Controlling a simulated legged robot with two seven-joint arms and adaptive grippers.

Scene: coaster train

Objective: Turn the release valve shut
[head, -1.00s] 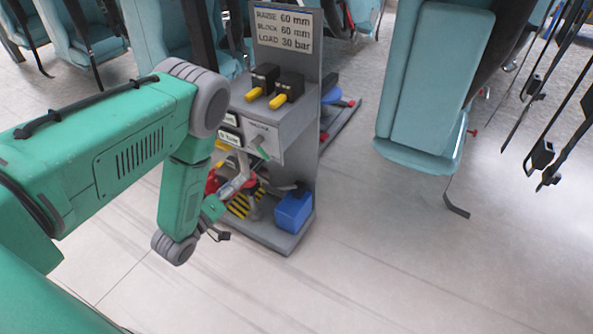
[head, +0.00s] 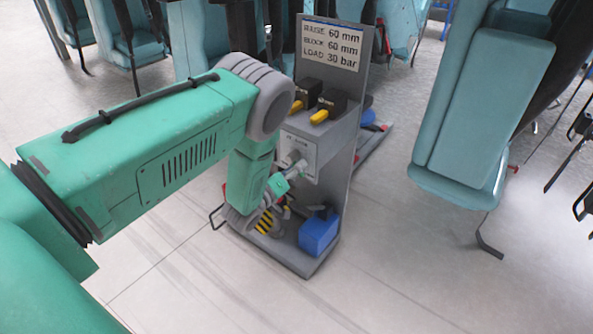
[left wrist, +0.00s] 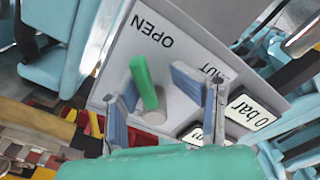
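The release valve has a green lever (left wrist: 144,82) on a round grey hub, set in a grey panel (head: 301,150). In the left wrist view the lever points toward the word OPEN; another word, partly hidden and ending in "UT", is to the right. My left gripper (left wrist: 163,95) is open, with one finger on each side of the lever. The fingers stand apart; whether either touches the lever I cannot tell. In the head view the left gripper (head: 287,181) is at the front of the panel and the lever is hard to make out. My right gripper is not in view.
The panel belongs to a grey stand with a sign (head: 332,45) and yellow-handled black switches (head: 326,107) above the valve. A teal seat (head: 490,110) is at the right. The floor in front is clear.

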